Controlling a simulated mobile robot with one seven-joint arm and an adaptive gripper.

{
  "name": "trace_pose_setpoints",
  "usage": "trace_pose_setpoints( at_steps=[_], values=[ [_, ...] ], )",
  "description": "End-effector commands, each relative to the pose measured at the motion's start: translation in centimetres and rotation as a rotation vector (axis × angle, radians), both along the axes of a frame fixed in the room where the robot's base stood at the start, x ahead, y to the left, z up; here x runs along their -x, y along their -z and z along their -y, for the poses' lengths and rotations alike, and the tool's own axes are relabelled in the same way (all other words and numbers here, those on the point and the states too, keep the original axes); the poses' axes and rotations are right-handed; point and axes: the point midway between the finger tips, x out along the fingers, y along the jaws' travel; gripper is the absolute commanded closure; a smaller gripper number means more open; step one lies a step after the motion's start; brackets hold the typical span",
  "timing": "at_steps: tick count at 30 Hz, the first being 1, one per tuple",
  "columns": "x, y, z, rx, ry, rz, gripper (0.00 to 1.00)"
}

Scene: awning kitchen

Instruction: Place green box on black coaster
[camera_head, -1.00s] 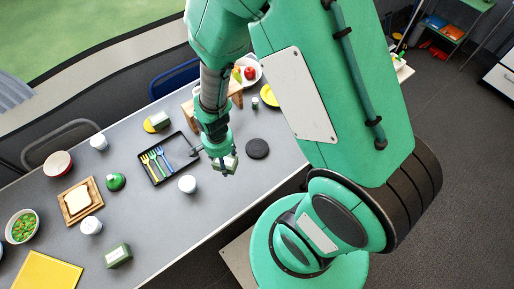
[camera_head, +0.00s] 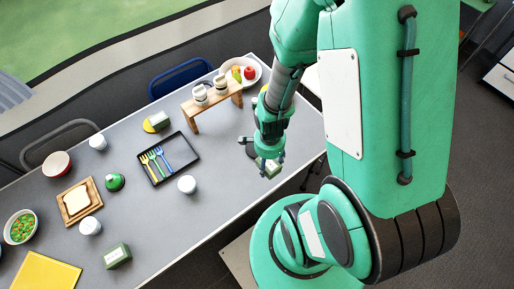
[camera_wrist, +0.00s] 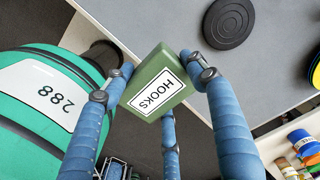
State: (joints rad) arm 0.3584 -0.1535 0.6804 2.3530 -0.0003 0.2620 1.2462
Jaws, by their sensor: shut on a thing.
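My gripper (camera_head: 268,160) is shut on a green box (camera_head: 269,167) over the table's right front edge. In the wrist view my gripper's blue fingers (camera_wrist: 160,78) close around the green box (camera_wrist: 158,88), whose white label reads HOOKS. The black coaster (camera_wrist: 229,22) lies flat on the grey table in the wrist view, apart from the box, above and right of it.
Another green box (camera_head: 117,256) stands at the table's near left. A black tray with forks (camera_head: 172,160), a white cup (camera_head: 187,184) and a wooden stand with jars (camera_head: 216,105) are left of my gripper. A fruit bowl (camera_head: 242,70) is behind.

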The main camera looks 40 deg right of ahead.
Motion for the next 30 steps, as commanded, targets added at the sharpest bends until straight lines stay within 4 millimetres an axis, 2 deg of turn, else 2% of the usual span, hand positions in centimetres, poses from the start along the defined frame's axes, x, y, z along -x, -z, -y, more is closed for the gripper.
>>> trace_pose_setpoints(
  at_steps=[2, 15, 30],
  values=[
    [0.6, 0.0, 0.4, 0.000, 0.028, 0.001, 0.73],
    [0.5, 4.6, 0.4, 0.000, 0.025, 0.000, 0.73],
    [0.4, 5.0, 0.4, 0.000, 0.024, 0.001, 0.73]
  ],
)
